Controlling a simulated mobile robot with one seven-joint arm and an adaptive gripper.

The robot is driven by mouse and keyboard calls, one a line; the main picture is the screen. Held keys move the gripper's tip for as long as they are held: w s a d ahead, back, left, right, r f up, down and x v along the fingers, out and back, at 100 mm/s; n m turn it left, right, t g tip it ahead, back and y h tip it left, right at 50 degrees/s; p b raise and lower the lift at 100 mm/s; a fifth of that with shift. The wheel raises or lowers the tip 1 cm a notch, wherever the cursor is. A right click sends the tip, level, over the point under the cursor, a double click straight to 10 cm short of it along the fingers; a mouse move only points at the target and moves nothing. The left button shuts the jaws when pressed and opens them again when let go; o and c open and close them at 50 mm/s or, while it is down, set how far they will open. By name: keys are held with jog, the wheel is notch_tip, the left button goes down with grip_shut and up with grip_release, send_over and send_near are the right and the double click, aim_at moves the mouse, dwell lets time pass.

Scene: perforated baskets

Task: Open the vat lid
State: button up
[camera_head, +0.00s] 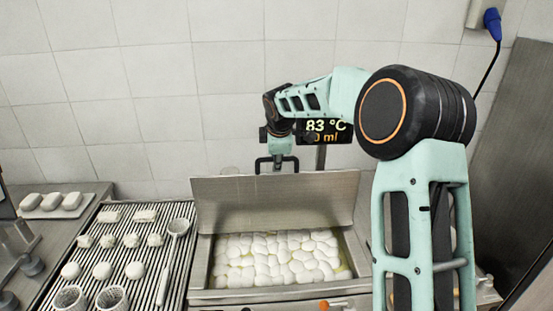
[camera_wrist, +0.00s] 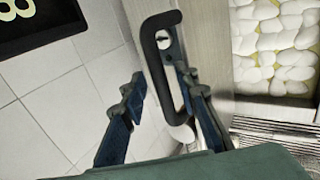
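The metal vat lid (camera_head: 275,205) stands raised at the back of the vat (camera_head: 205,262), and the opening is uncovered. White rounded pieces (camera_head: 280,258) fill the vat in yellowish liquid. The lid's black handle (camera_wrist: 153,62) is a bent bar on the lid face (camera_wrist: 205,45) in the wrist view. My gripper (camera_head: 279,165) is behind the lid's top edge in the head view. In the wrist view my gripper (camera_wrist: 158,85) is open, its two fingers apart with the handle between them. Whether either finger touches the handle cannot be told.
A ribbed drain board (camera_head: 140,255) at left holds white pieces, a perforated ladle (camera_head: 178,228) and perforated baskets (camera_head: 70,298). A tray (camera_head: 55,205) with white pieces lies further left. A display (camera_head: 325,130) reading 83 °C is behind my arm. Tiled wall stands close behind the lid.

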jog(key=v, duration=1.2)
